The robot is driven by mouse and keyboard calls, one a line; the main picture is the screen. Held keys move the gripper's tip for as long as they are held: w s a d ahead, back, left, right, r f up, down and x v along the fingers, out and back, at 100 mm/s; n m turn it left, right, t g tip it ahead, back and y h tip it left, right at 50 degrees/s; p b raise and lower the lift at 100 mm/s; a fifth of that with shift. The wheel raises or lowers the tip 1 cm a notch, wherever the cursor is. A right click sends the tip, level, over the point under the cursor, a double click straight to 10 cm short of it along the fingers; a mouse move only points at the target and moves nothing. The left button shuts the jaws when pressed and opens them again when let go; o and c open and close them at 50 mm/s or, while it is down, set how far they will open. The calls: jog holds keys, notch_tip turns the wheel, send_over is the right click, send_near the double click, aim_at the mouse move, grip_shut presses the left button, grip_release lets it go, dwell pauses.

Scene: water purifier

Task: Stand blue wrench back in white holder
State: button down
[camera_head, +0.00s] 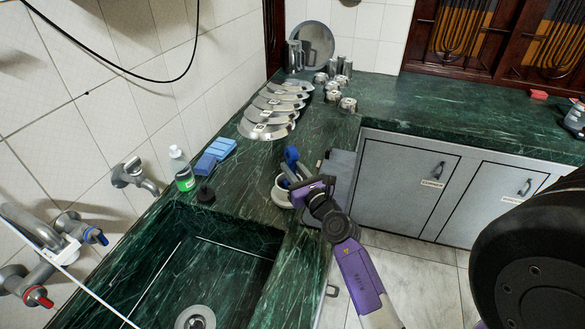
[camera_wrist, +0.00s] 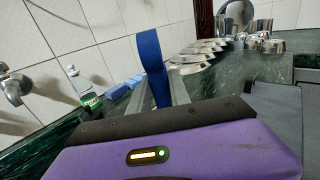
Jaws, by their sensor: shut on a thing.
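The blue wrench (camera_head: 291,156) stands roughly upright at the counter's front edge, beside the sink. My gripper (camera_head: 294,181) is shut on it from the right. In the wrist view, the wrench (camera_wrist: 152,55) rises between the two grey fingers of my gripper (camera_wrist: 158,93), with its blue upper end clear above them. The white holder (camera_head: 280,194) is a round cup directly below and behind my gripper, which partly covers it. The wrench's lower end is hidden, so I cannot tell whether it is inside the holder.
The sink basin (camera_head: 190,270) lies left and in front. Steel plates (camera_head: 268,130) and cups fill the counter further back. A grey box-like thing (camera_head: 341,165) is right of the wrench.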

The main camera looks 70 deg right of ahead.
jog(key=c, duration=1.1)
grip_release()
jog(key=shift+s+a+f, duration=0.1)
jog(key=shift+s+a, duration=0.3)
jog(key=v, duration=0.6)
jog(key=shift+s+a+b, duration=0.2)
jog(key=shift+s+b, duration=0.15)
jog(key=shift+b, duration=0.05)
